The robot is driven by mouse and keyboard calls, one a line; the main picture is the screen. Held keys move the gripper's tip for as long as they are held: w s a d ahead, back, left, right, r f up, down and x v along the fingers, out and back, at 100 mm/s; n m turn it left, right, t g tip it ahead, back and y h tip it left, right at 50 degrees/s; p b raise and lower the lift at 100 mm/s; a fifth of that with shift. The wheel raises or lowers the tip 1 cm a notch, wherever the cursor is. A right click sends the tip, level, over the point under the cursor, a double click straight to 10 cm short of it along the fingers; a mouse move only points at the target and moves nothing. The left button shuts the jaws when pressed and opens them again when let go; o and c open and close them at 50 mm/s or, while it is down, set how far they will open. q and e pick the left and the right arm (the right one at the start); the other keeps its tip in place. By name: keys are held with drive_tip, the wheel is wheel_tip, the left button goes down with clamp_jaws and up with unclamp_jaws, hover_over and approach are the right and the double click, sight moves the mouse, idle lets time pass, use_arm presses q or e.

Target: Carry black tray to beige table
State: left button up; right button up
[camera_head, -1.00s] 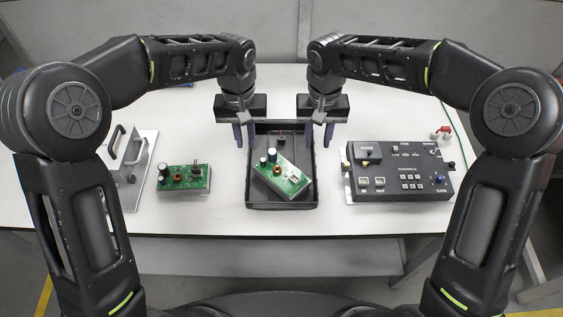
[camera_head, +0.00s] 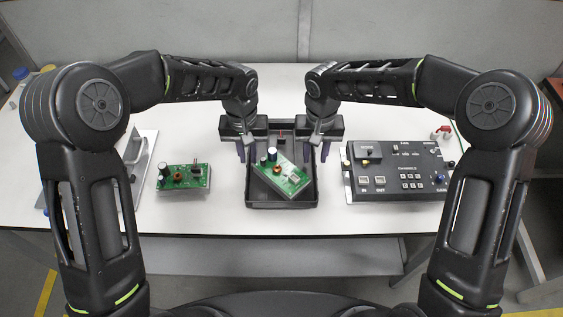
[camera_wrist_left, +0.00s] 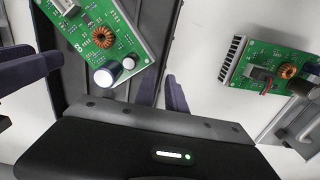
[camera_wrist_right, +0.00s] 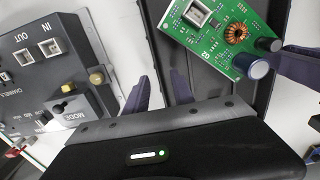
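The black tray (camera_head: 281,204) sits on a pale, near-white table (camera_head: 215,222) and holds a green circuit board (camera_head: 281,178). My left gripper (camera_head: 246,153) is at the tray's left wall and my right gripper (camera_head: 317,151) at its right wall. In the left wrist view its fingers (camera_wrist_left: 163,92) stand on either side of the tray wall, with a gap. The right wrist view shows the same at the other wall, with fingers (camera_wrist_right: 160,92) apart. Both grippers look open. No separate table that I can identify as beige shows.
Another green circuit board (camera_head: 183,177) lies left of the tray. A metal plate with handles (camera_head: 140,165) is further left, partly behind my arm. A black control box (camera_head: 398,172) stands close on the right. The table's front edge is just before the tray.

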use_arm(q)
drive_tip(key=shift+f, duration=0.6)
use_arm(e)
drive_tip(key=shift+f, duration=0.6)
use_arm(q)
drive_tip(key=shift+c, duration=1.4)
use_arm(e)
drive_tip(key=shift+c, duration=1.4)
use_arm(q)
clamp_jaws()
use_arm(e)
clamp_jaws()
use_arm(q)
drive_tip(key=shift+r, duration=0.15)
use_arm(e)
drive_tip(key=shift+r, duration=0.1)
